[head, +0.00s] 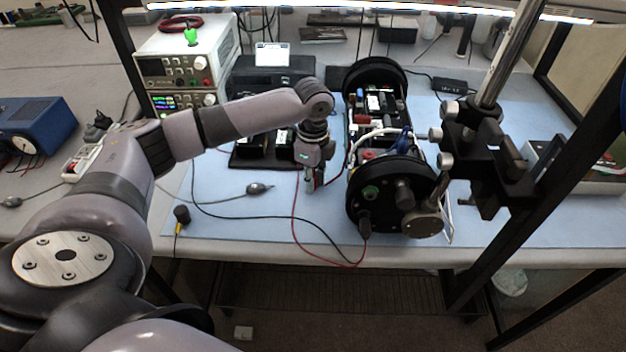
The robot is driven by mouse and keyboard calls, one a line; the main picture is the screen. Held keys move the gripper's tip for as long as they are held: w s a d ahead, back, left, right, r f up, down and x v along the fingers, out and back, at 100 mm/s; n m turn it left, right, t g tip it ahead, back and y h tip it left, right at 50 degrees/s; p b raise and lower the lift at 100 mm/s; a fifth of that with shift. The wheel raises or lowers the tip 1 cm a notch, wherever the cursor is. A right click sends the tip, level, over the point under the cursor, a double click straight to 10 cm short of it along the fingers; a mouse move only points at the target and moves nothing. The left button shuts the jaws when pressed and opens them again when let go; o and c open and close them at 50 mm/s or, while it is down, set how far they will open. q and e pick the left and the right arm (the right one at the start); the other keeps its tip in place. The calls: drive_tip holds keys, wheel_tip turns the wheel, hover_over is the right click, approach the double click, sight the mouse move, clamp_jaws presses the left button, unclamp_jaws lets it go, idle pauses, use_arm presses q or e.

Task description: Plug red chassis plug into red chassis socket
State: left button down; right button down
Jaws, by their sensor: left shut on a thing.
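My left gripper (311,188) points down just left of the black cylinder chassis (356,205), over the blue mat. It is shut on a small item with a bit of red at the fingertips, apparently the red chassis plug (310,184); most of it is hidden. A red wire runs from near the gripper down to the mat's front and to a black plug (365,222) low on the chassis end cap. The end cap also has a green-ringed port (371,192) and a dark connector (404,196). I cannot clearly make out the red socket. My right gripper is not in view.
A black clamp on a metal post (483,140) stands close to the chassis on the right. A power supply (187,65) and black boxes are behind.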

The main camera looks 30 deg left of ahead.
use_arm(q)
wheel_tip(320, 180, up, 13)
drive_tip(key=b, duration=0.1)
wheel_tip(320, 180, up, 7)
hover_over(314, 176)
drive_tip(key=shift+s+a+p, duration=0.1)
drive_tip(key=shift+p, duration=0.2)
